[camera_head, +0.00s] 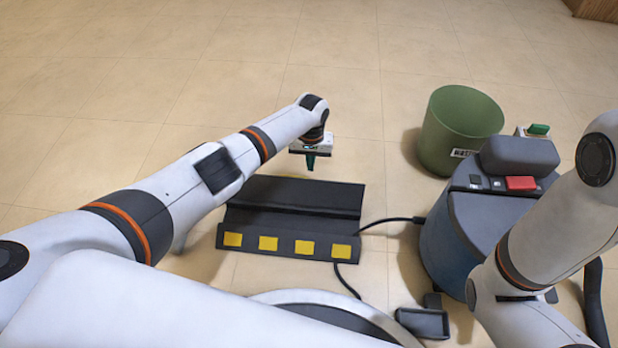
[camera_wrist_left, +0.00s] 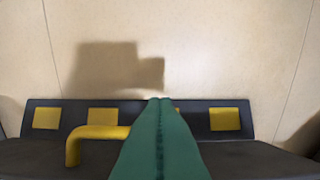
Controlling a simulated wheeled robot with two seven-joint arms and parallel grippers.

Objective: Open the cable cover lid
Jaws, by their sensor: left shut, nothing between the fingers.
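The black cable cover (camera_head: 290,226) lies on the floor in front of me, with yellow squares along its near side. Its dark upper panel (camera_head: 300,192) forms the far part; I cannot tell how far the lid is raised. In the left wrist view the cover (camera_wrist_left: 265,155) spans the lower part, with a yellow bar handle (camera_wrist_left: 100,132) standing on it. My left gripper (camera_head: 311,168) is over the cover's far edge, its green fingers (camera_wrist_left: 160,110) shut and empty, just right of the handle and apart from it. My right gripper is out of view.
A blue-grey vacuum (camera_head: 440,240) stands to the right, with a green bin (camera_head: 458,130) behind it. A black cable (camera_head: 390,221) runs from the cover toward the vacuum. A dark grey piece (camera_head: 424,322) lies at lower right. The floor beyond the cover is clear.

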